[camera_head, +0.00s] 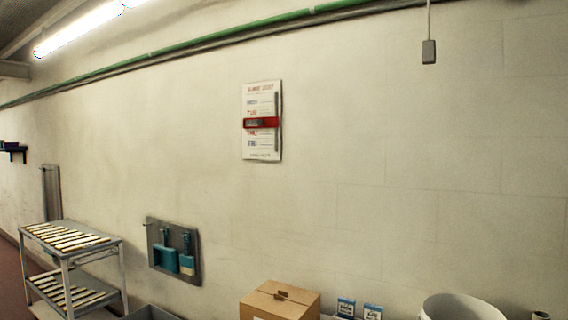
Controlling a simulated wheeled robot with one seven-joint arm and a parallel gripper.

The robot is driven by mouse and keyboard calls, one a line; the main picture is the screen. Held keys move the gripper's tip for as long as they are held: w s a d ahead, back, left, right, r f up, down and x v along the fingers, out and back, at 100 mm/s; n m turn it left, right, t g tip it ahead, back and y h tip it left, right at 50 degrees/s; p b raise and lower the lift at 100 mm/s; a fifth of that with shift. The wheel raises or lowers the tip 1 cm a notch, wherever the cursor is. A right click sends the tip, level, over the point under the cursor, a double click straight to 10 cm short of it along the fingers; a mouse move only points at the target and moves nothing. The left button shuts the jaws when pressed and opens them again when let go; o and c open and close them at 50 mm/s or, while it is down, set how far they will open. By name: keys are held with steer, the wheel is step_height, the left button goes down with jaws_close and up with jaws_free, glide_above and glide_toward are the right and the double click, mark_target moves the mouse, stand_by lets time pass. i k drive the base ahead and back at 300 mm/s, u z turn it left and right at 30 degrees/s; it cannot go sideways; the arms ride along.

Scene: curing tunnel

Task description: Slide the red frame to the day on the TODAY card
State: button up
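A white board with a column of day rows (262,152) hangs on the wall near the picture's middle. The red frame (274,122) lies across the board about halfway down, between a red row above and a red row below. A dark vertical rail (278,98) runs along the board's right edge. The lettering is too small to read surely, and the row inside the frame is partly hidden by it. I cannot make out a TODAY card. My gripper is not in view.
A slatted cart (70,240) stands at lower left, beside a wall panel with teal tools (195,270). A cardboard box (280,302), small blue-and-white cartons (346,306) and a white bucket (462,307) line the bottom. The wall around the board is clear. A grey pendant box (429,52) hangs at upper right.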

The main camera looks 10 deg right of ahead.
mark_target(269, 122)
steer(key=u, duration=0.35)
steer(key=i, duration=1.95)
steer(key=u, duration=0.6)
